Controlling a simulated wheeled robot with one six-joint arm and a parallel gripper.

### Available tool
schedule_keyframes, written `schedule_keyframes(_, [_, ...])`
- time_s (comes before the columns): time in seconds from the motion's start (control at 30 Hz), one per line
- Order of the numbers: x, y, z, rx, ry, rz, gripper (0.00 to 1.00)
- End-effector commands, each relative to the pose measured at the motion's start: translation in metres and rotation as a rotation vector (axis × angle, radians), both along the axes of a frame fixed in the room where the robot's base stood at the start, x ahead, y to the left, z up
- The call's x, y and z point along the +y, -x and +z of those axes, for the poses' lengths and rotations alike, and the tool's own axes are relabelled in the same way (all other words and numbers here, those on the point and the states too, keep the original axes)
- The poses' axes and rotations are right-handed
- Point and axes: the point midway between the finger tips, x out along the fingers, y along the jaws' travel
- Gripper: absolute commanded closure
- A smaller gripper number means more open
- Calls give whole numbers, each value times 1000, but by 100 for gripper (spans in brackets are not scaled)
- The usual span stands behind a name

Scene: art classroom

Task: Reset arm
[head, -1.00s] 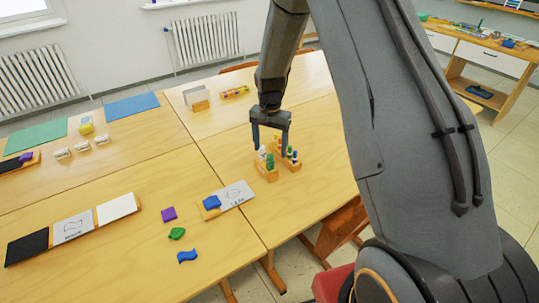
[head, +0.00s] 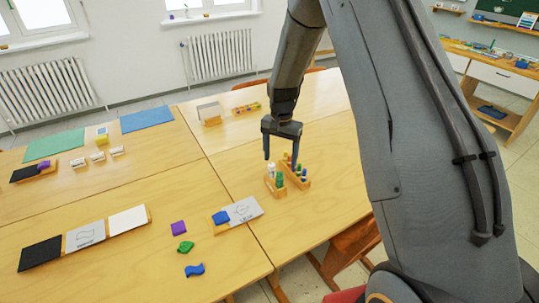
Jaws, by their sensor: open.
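My gripper (head: 281,157) points down over the right part of the table (head: 230,170). Its two fingers are apart and nothing shows between them. Two small wooden racks stand just below and in front of it: a left rack (head: 276,190) with white and green pegs, and a right rack (head: 303,182) with several small coloured pegs. One fingertip overlaps the right rack's far end in the picture; I cannot tell whether they touch.
A tray with a blue piece (head: 221,217) and a card stands left of the racks. Purple (head: 178,228), green (head: 186,247) and blue (head: 194,270) shapes lie nearby. A long card holder (head: 85,236) is at left. Another small rack (head: 247,109) is behind the gripper.

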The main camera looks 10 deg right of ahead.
Motion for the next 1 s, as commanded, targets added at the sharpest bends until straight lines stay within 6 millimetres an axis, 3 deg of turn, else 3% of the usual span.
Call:
schedule_keyframes(0.23, [0, 9, 8, -9, 0, 32, 30])
schedule_keyframes(0.37, [0, 35, 25, -24, 1, 115, 30])
schedule_keyframes(0.7, [2, 145, 61, -80, 16, 407, 30])
schedule_keyframes(0.9, [2, 210, 63, -109, 30, 560, 30])
schedule_keyframes(1.0, [2, 233, 61, -116, 35, 613, 30])
